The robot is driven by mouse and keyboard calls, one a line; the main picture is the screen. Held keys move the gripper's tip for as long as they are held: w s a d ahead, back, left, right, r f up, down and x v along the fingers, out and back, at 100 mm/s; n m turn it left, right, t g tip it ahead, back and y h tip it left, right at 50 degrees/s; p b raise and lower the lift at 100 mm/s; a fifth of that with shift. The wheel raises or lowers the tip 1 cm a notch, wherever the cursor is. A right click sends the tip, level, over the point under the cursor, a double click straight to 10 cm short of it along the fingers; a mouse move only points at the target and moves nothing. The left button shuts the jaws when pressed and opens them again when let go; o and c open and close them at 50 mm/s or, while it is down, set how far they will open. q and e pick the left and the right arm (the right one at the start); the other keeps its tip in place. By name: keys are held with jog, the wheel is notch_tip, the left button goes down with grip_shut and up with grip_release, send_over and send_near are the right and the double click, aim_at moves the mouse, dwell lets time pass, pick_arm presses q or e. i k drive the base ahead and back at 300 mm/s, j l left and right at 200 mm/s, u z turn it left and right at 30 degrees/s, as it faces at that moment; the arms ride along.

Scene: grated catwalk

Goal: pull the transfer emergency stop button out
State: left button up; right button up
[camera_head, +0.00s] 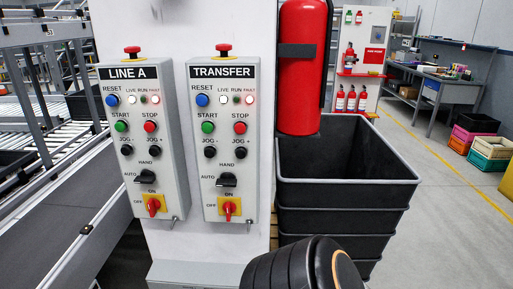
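The transfer panel (228,150) is a light grey box labelled TRANSFER, mounted on a white column. Its emergency stop button (223,47) is a red mushroom head on top of the box, with a bit of yellow at its base. I cannot tell surely from this view whether it is pressed in. A red fault light (249,98) shows on this panel. The similar LINE A panel (142,150) stands to its left with its own red stop button (132,50) on top. Neither gripper is in view; nothing touches either button.
A red fire extinguisher (301,85) hangs right of the transfer panel. Stacked black bins (345,192) stand below it. A rounded black part with an orange ring, probably my own arm, shows at bottom centre. A conveyor frame (50,215) is at left. Open floor lies at right.

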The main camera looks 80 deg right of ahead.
aim_at(223, 49)
jog(key=z, duration=2.25)
jog(key=k+l+u, duration=0.1)
jog(key=l, duration=0.15)
